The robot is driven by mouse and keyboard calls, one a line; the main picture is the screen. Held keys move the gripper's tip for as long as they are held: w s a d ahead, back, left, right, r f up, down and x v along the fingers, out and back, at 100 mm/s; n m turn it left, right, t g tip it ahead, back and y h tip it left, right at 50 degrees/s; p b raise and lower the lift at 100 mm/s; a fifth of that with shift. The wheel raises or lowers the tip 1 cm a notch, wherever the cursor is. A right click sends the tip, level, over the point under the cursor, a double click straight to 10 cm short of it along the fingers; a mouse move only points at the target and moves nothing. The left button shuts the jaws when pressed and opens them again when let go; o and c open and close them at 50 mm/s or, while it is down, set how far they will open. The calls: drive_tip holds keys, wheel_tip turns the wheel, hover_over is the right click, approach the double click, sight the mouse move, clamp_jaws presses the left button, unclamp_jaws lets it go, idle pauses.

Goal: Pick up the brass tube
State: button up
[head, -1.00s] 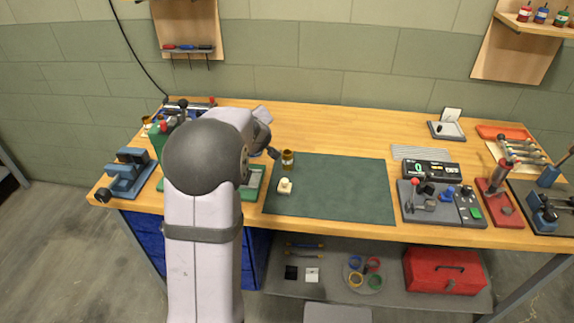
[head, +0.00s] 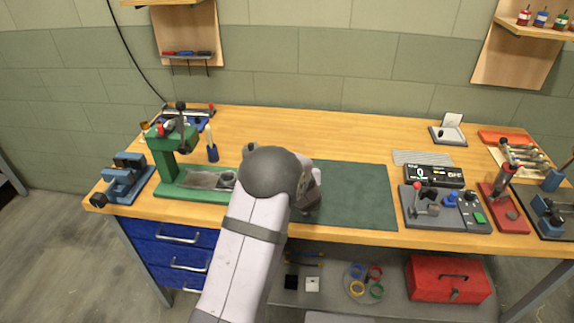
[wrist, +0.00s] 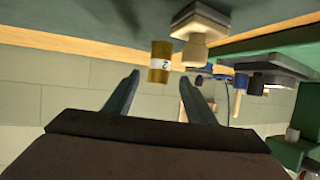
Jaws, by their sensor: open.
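The brass tube (wrist: 160,60) shows in the wrist view, short and gold-brown, with a white label marked 2. In the head view my arm hides it. My gripper (wrist: 160,77) is open, with one finger to each side in the wrist view. The tube is just past the fingertips, roughly centred between them, and I see no finger pressed on it. My gripper is hidden behind my arm in the head view.
A cream knob on a dark square base (wrist: 199,22) is close to the tube's right in the wrist view. The green mat (head: 355,195) has free room on its right. A green press (head: 165,160) stands left, and a control panel (head: 425,208) right.

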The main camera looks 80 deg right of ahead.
drive_tip(key=shift+p+x, duration=1)
drive_tip(key=shift+x, duration=1.6)
drive_tip(key=shift+s, duration=0.15)
drive_tip(key=c, duration=1.2)
